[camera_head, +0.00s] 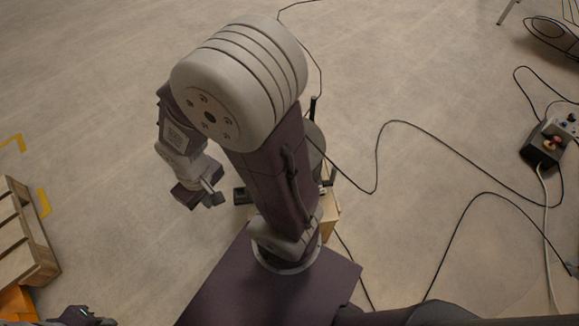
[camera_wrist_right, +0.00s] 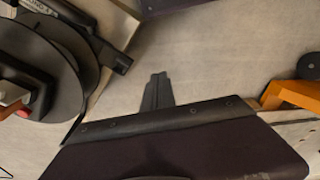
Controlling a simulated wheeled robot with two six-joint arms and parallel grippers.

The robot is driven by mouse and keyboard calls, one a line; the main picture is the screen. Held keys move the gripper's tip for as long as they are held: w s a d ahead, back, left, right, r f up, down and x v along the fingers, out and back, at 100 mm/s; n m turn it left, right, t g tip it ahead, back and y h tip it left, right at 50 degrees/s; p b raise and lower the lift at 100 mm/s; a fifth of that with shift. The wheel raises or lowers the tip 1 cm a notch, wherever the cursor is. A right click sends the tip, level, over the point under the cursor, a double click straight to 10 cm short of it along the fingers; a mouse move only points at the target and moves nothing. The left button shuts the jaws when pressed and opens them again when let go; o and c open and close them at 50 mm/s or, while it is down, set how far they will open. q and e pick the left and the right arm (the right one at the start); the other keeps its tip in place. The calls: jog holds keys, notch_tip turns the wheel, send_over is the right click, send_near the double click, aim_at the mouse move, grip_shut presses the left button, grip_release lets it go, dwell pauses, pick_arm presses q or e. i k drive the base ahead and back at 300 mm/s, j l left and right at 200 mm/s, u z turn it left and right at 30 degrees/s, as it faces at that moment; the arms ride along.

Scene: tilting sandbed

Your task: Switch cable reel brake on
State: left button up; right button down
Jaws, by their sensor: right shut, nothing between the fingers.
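The cable reel (camera_wrist_right: 62,62) shows at the left of the right wrist view as dark round discs with a small red part (camera_wrist_right: 22,113) near the hub. A black lever-like part (camera_wrist_right: 118,62) sticks out beside its rim. I cannot tell the brake's setting. In the head view, the reel (camera_head: 315,142) is mostly hidden behind my right arm. My right gripper (camera_head: 213,199) is shut and empty, left of the reel. Its closed fingers also show in the wrist view (camera_wrist_right: 157,93), apart from the reel and lever.
A wooden base (camera_head: 331,216) shows beside my arm. A wooden pallet (camera_head: 22,240) stands at the left. Black cables (camera_head: 440,143) run across the floor to a control box (camera_head: 541,152) at the right. An orange part (camera_wrist_right: 290,95) shows in the wrist view.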

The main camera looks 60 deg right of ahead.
aim_at(333, 175)
jog(key=z, duration=1.35)
